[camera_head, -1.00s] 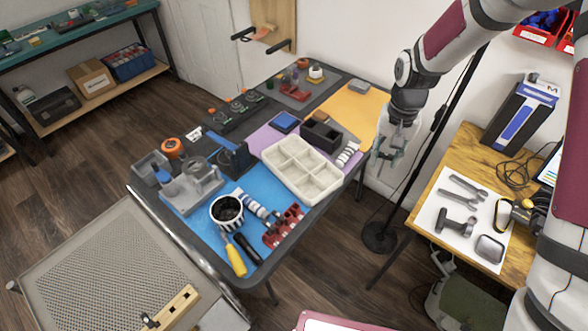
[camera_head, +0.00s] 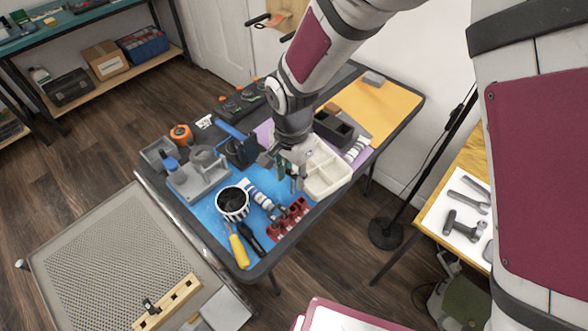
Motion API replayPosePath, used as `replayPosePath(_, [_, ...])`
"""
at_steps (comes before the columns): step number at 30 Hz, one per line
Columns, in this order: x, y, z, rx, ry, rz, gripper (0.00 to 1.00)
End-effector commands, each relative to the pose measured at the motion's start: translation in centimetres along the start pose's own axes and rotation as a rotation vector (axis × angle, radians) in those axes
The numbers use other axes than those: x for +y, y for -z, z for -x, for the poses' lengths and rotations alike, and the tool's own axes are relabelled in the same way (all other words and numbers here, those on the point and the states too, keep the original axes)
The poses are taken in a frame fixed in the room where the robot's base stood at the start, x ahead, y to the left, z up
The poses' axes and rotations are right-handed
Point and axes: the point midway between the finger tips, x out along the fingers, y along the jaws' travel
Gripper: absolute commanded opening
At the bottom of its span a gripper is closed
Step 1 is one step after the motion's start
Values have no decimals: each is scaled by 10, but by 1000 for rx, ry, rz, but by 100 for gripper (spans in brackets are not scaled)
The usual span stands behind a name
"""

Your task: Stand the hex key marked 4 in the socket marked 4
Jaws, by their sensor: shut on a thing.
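My gripper (camera_head: 288,170) is over the table, in front of the white divided tray (camera_head: 328,178) as seen here. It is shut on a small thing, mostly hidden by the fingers. I cannot tell whether this is the hex key marked 4. A light wooden strip (camera_head: 172,302) with small dark marks and a black piece lies on the mesh-topped bench at the lower left. A red block (camera_head: 288,219) with several recesses stands on the blue mat. I can read no number 4 on either, so I cannot tell which has the socket.
On the blue mat (camera_head: 208,214) are a striped cup (camera_head: 232,203), a yellow-handled screwdriver (camera_head: 240,250) and a grey fixture (camera_head: 198,180). A dark open box (camera_head: 333,127) stands behind the tray. The mesh bench top (camera_head: 95,265) is largely clear.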

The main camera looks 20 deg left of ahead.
Motion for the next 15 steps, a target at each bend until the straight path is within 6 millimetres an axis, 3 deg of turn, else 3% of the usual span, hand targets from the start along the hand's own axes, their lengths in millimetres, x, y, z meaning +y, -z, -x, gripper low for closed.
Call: replayPosePath(15, [0, 1, -50, -1, -2, 2, 4])
